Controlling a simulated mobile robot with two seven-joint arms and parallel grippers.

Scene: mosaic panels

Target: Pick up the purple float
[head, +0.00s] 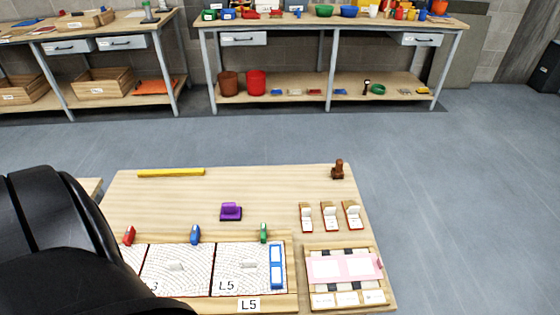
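The purple float (231,212) rests on the wooden table (270,185) near its middle, behind the panels. It has a flat base with a raised grip on top. No gripper shows in the head view. A large black part of my own body fills the lower left corner and hides the left end of the table.
White mosaic panels (177,268) lie in front of the float, with small red, blue and green pieces along their back edge. A yellow bar (171,172) lies at the back. A pink-topped tray (343,267) and a brown stamp-like object (338,170) are at right.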

